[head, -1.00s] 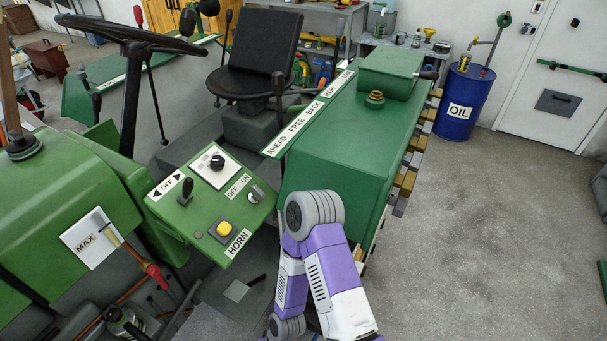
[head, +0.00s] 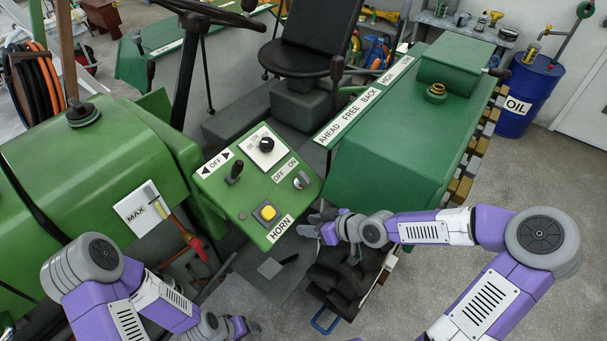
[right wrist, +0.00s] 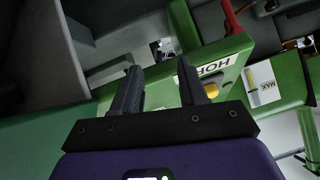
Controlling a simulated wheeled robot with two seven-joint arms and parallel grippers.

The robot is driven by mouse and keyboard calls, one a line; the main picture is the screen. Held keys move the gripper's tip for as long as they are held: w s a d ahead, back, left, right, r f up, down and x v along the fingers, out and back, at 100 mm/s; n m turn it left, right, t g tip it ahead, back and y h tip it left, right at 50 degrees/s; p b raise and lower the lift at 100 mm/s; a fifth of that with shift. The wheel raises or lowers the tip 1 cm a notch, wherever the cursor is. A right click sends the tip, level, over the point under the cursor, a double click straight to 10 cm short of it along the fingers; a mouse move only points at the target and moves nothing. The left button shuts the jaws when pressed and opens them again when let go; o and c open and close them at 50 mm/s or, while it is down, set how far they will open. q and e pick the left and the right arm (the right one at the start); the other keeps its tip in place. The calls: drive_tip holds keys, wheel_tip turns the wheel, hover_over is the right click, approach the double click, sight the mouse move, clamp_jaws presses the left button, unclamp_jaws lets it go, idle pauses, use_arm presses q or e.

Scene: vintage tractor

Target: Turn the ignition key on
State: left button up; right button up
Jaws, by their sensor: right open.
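The ignition key (head: 301,180) is a small grey key by the OFF ON label, at the right edge of the green control panel (head: 246,204). It stands upright-looking from its switch; its exact turn is too small to tell. My right gripper (head: 314,222) is open and empty, just below and right of the key, apart from it. In the right wrist view its two fingers (right wrist: 160,85) point toward the panel's HORN side; I cannot make out the key there. My left gripper (head: 240,328) is low at the bottom of the head view, its fingers unclear.
A yellow horn button (head: 267,212), a black lever (head: 234,171) and a black knob (head: 266,145) share the panel. A large green box (head: 385,160) stands right of it. The steering wheel (head: 212,12) is above. A blue oil drum (head: 528,92) stands far right.

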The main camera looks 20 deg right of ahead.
sight(307, 180)
drive_tip(key=w+d+r+t, duration=0.1)
drive_tip(key=w+r, duration=0.1)
drive_tip(key=r, duration=0.1)
drive_tip(key=w+d+r+t, duration=0.1)
drive_tip(key=w+d+r, duration=0.1)
drive_tip(key=w+d+r+t, duration=0.1)
drive_tip(key=w+r, duration=0.1)
drive_tip(key=r, duration=0.1)
drive_tip(key=shift+d+r+m+t, duration=0.15)
drive_tip(key=shift+r+m+t, duration=0.15)
drive_tip(key=shift+t, duration=0.1)
drive_tip(key=shift+w+r, duration=0.1)
drive_tip(key=b+x, duration=0.2)
drive_tip(key=x, duration=0.2)
drive_tip(key=shift+w, duration=0.15)
drive_tip(key=shift+b+x, duration=0.5)
drive_tip(key=shift+x, duration=1.05)
drive_tip(key=shift+c, duration=0.4)
clamp_jaws()
drive_tip(key=shift+h, duration=0.3)
